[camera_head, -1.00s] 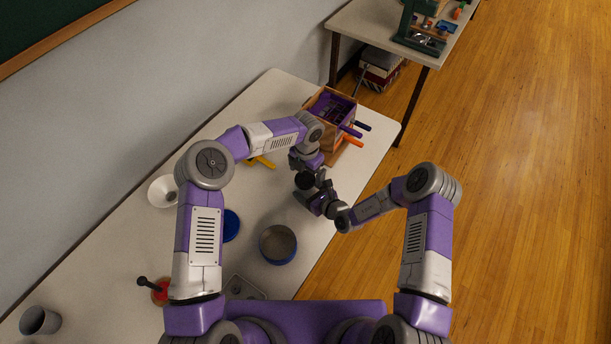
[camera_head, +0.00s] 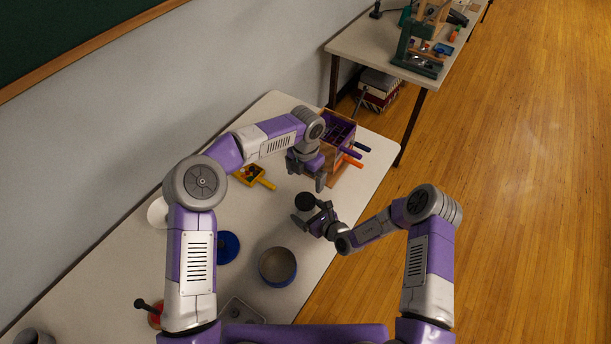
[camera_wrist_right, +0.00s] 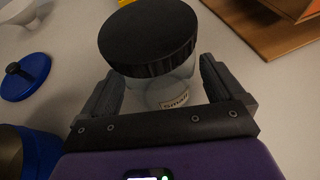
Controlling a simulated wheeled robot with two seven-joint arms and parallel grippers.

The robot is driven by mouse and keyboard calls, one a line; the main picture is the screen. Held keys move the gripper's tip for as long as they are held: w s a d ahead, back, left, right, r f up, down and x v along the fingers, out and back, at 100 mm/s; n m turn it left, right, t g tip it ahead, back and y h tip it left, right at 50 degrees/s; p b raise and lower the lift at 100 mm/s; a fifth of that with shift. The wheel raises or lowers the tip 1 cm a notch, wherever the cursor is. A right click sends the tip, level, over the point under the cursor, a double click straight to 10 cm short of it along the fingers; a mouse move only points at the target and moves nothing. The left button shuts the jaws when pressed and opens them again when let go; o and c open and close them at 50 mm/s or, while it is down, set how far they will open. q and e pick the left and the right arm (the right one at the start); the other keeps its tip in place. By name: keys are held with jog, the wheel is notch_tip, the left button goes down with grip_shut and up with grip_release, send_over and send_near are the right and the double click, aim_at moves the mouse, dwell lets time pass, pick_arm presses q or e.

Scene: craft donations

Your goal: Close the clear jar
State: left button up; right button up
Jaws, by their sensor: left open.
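In the head view the black lid (camera_head: 305,201) shows near the table's front edge, beside my right gripper (camera_head: 312,216). My left gripper (camera_head: 308,174) is open and empty, behind the jar and apart from it, near the wooden box.
A wooden box (camera_head: 333,152) with coloured handles stands at the table's far end. A yellow tool (camera_head: 255,177) lies left of my left gripper. A blue lid (camera_head: 228,246) and an open blue tin (camera_head: 277,281) are nearer. Bare table lies around the jar.

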aim_at(312, 214)
jog(key=p+v, duration=0.1)
jog(key=v, duration=0.6)
jog(key=shift+s+d, duration=0.15)
jog(key=shift+s, duration=0.1)
dwell(0.5)
